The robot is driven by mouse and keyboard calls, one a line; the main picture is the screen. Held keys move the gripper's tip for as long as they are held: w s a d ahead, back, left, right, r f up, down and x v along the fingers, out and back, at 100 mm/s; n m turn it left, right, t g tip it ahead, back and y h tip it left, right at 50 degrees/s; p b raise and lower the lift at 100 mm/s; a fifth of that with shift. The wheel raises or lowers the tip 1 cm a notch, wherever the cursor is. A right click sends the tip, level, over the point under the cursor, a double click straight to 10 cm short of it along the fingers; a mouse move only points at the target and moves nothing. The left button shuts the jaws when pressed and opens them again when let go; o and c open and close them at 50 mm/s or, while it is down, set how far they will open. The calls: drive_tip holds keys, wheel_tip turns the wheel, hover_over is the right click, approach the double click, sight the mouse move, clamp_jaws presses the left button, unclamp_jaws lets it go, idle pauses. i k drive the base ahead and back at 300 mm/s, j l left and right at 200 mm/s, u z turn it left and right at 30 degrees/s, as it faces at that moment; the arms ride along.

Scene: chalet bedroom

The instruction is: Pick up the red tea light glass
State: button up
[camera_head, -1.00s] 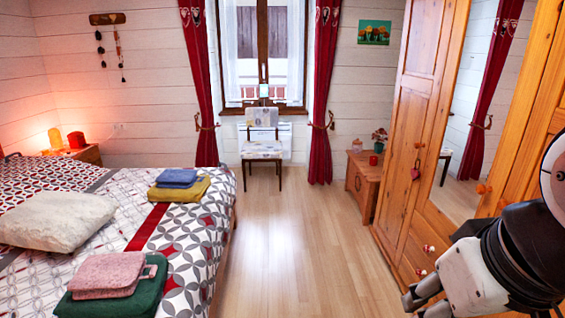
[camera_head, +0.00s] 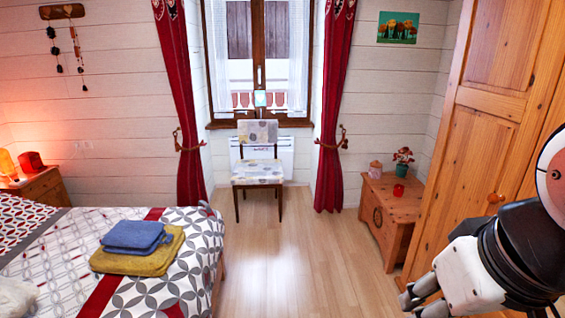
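The red tea light glass (camera_head: 398,190) is a small red cup on top of the low wooden chest (camera_head: 396,206), right of the window by the wardrobe. It stands in front of a flower pot and a small pinkish jar. My gripper (camera_head: 408,298) is at the lower right, well nearer to me than the chest and apart from the glass. Its fingers show only in part, and I cannot make out the gap between them.
The bed (camera_head: 80,260) with folded towels (camera_head: 137,247) fills the left. The wooden wardrobe (camera_head: 495,120) stands at the right. A patterned chair (camera_head: 257,172) stands before the window. The flower pot (camera_head: 403,168) and pinkish jar (camera_head: 375,169) share the chest top. The wooden floor (camera_head: 290,270) between is clear.

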sight(397, 192)
drive_tip(key=i, duration=1.9)
drive_tip(key=i+z, duration=0.15)
drive_tip(key=i, duration=0.45)
drive_tip(key=i+j+z, duration=0.2)
drive_tip(key=i, duration=0.45)
drive_tip(key=i+j+z, duration=0.15)
drive_tip(key=i, duration=0.45)
drive_tip(key=i+z, duration=0.4)
drive_tip(key=i+j+z, duration=0.35)
drive_tip(key=i, duration=0.15)
